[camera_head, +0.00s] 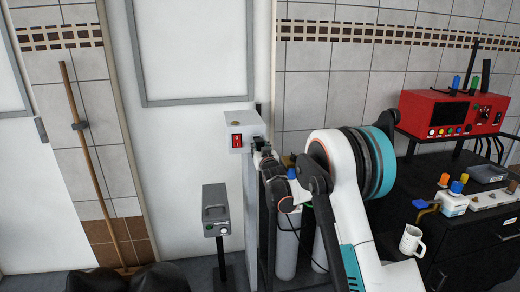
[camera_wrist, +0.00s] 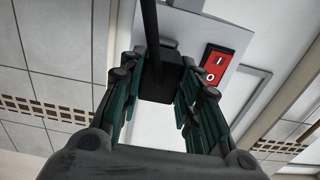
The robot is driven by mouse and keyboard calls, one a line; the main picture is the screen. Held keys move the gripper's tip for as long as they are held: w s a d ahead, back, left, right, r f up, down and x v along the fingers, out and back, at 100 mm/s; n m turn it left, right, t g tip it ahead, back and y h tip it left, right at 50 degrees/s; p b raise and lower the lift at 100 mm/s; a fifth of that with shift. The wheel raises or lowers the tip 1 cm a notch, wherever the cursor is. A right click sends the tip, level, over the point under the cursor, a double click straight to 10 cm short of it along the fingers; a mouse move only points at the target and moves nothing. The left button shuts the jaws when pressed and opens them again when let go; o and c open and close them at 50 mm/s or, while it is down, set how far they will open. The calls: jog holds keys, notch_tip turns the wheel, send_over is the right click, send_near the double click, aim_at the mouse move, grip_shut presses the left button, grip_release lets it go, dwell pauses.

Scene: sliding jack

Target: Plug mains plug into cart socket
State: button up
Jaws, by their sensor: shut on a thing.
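The black mains plug (camera_wrist: 160,80) is held between the green-padded fingers of my gripper (camera_wrist: 160,98) in the wrist view. Its black cable runs up out of that view. My gripper is shut on the plug. A grey box (camera_head: 238,118) with a red rocker switch (camera_head: 236,141) stands on the cart in the head view. My gripper (camera_head: 262,158) is at the box's right side. In the wrist view the plug is up against or close to the box's grey face (camera_wrist: 197,35). The socket opening is hidden, and I cannot tell whether the plug is seated.
A grey device on a post (camera_head: 215,211) stands left of the cart. Gas cylinders (camera_head: 286,245) stand below my arm. A dark bench (camera_head: 470,255) at right holds a red power unit (camera_head: 452,115) and a white mug (camera_head: 411,240). A broom (camera_head: 90,165) leans on the wall.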

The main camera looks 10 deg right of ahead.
jog(key=shift+w, duration=0.75)
jog(key=o, duration=1.2)
jog(key=s, duration=1.2)
